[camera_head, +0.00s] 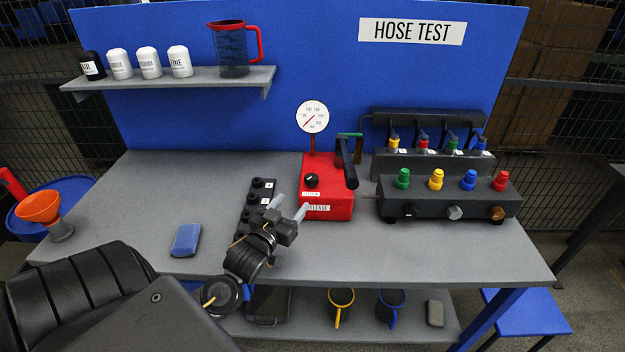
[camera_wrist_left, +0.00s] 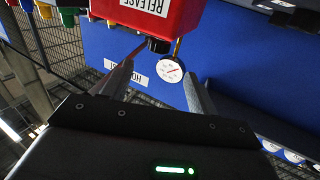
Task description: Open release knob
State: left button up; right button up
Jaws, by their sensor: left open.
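In the left wrist view the knob (camera_wrist_left: 158,46) shows at the edge of the red box (camera_wrist_left: 180,14), between the lines of my two fingers. My left gripper (camera_head: 290,206) is open, in front and to the left of the red box. Its fingers (camera_wrist_left: 160,62) are spread and point toward the knob, with nothing between them; I cannot tell the exact gap to the knob. My right gripper is not in view.
A black socket strip (camera_head: 262,190) lies just left. A dark block with coloured fittings (camera_head: 450,198) stands right. A blue sponge-like block (camera_head: 186,240) lies left; the front right worktop is clear.

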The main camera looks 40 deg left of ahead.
aim_at(308, 183)
pick_arm(q)
jog(key=p+x, duration=0.2)
jog(key=x, duration=0.6)
jog(key=shift+w+r, duration=0.2)
jog(key=shift+w, duration=0.2)
jog(key=shift+x, duration=0.8)
jog(key=shift+f, duration=0.1)
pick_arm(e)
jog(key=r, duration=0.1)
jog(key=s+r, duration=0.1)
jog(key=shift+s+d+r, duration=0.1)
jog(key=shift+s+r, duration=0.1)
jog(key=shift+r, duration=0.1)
pick_arm(q)
jog(key=shift+p, duration=0.3)
jog(key=c, duration=1)
